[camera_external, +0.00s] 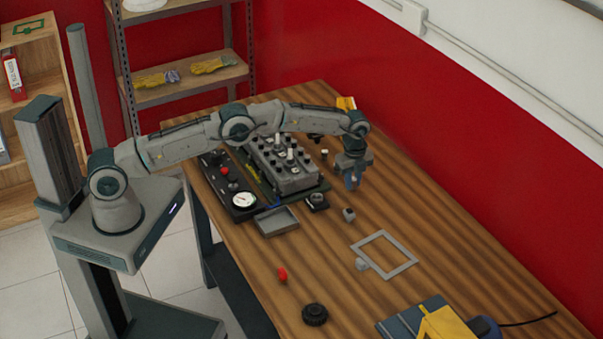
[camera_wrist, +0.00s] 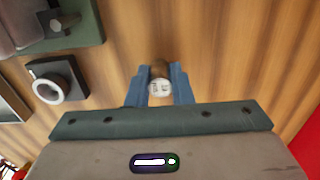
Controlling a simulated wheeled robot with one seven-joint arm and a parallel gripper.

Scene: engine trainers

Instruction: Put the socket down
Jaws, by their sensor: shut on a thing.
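My gripper (camera_external: 352,183) hangs over the wooden table, to the right of the engine trainer. Its blue fingers are shut on the socket. In the wrist view the socket (camera_wrist: 160,86) is a small round piece with a pale end face and a brownish side, between the fingertips (camera_wrist: 160,92). In the external view the fingers hide most of it. I cannot tell its exact height above the table.
The grey engine block (camera_external: 285,170) stands left of my gripper, with a gauge panel (camera_external: 242,200) beside it. A grey square frame (camera_external: 405,270) lies on bare wood nearer the camera.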

